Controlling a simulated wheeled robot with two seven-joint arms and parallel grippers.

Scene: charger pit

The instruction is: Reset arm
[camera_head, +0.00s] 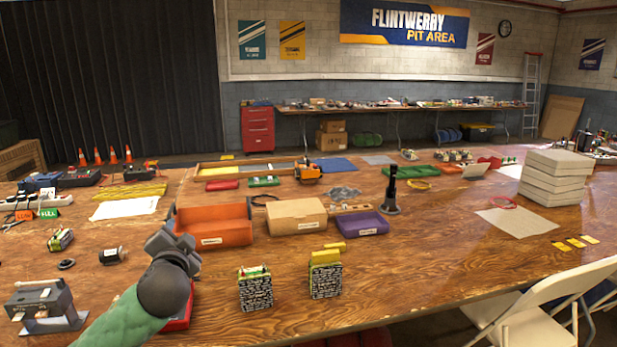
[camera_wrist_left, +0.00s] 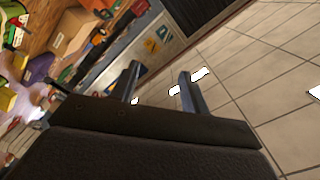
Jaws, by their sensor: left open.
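My left arm comes in from the lower left in the head view, with a green sleeve and a dark round wrist. Its left gripper (camera_head: 172,238) is above the table (camera_head: 420,275), just in front of the orange bin (camera_head: 215,228). In the left wrist view the two fingers of the left gripper (camera_wrist_left: 160,85) stand apart with nothing between them. My right gripper is in neither view.
Two patterned battery-like blocks (camera_head: 256,289) (camera_head: 325,277) stand at the table's front. A tan box (camera_head: 297,218) and a purple tray (camera_head: 361,225) stand right of the orange bin. A dark device (camera_head: 43,303) sits at left.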

